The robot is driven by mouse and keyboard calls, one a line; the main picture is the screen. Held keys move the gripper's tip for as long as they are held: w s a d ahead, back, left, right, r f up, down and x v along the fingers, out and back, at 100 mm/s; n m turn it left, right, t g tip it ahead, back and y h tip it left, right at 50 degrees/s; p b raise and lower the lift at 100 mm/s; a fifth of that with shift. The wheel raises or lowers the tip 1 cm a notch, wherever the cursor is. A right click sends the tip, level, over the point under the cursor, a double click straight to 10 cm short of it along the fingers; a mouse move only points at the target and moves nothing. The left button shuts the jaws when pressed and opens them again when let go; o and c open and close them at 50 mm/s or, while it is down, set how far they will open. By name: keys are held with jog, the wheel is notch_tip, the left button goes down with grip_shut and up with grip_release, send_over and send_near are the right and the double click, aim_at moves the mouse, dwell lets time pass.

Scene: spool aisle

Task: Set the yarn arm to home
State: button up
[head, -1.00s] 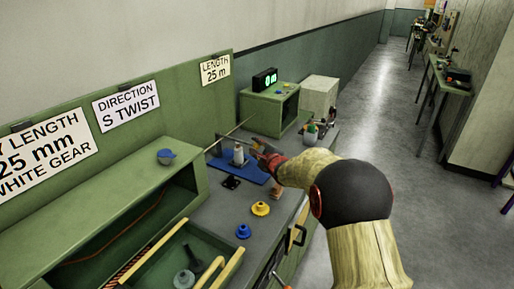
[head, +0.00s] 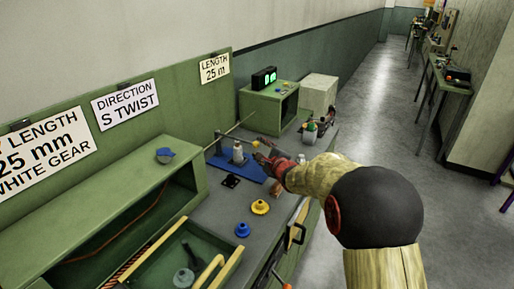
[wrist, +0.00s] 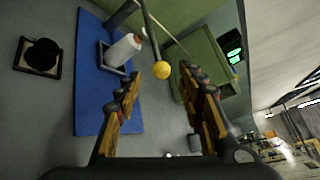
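The yarn arm is a thin dark rod with a yellow ball knob (wrist: 161,70) at its end; the knob also shows small in the head view (head: 256,143). It reaches out over a blue base (wrist: 90,85) that carries a white spool (wrist: 123,50); the spool stands upright in the head view (head: 238,154). My gripper (wrist: 160,76) is open, its two fingers on either side of the knob near the fingertips, with gaps visible. Whether a finger touches the knob I cannot tell. In the head view my gripper (head: 264,158) is at the right of the blue base.
A green box (head: 262,108) with a lit green display (head: 264,77) stands behind. A black square holder (wrist: 38,57) lies beside the base. Yellow (head: 260,207) and blue (head: 242,230) pieces sit on the bench nearer me. Small bottles (head: 310,132) stand at right.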

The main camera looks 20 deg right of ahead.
jog(key=v, duration=0.6)
jog(key=shift+s, duration=0.25)
jog(key=shift+a, duration=0.15)
jog(key=s+a+r+n+y+p, duration=0.1)
jog(key=s+a+r+n+y, duration=0.1)
jog(key=a+r+n, duration=0.3)
jog(key=s+a+r+n+y+p, duration=0.1)
jog(key=s+a+r+y, duration=0.1)
jog(key=a, duration=0.4)
jog(key=s+a+r+n+g+y+p, duration=0.1)
jog(key=s+a+r+n+g+y, duration=0.1)
jog(key=s+a+n+g, duration=0.3)
jog(key=s+a+r+n+y, duration=0.2)
jog(key=s+a+n, duration=0.2)
jog(key=s+a, duration=0.3)
jog(key=s+d+f+n+g+h+p, duration=0.15)
jog(key=s+n, duration=0.25)
jog(key=s, duration=0.6)
jog(key=s+f+n+g+h+p, duration=0.1)
jog(key=s+n+g+h+p, duration=0.2)
jog(key=s, duration=0.6)
jog(key=s+d+n+h, duration=0.2)
jog(key=s+d+h, duration=0.1)
jog(key=s+d, duration=0.2)
jog(key=shift+s+d+f+n, duration=0.15)
jog(key=shift+s+d+n, duration=0.2)
jog(key=shift+d, duration=0.25)
jog(key=shift+w, duration=0.1)
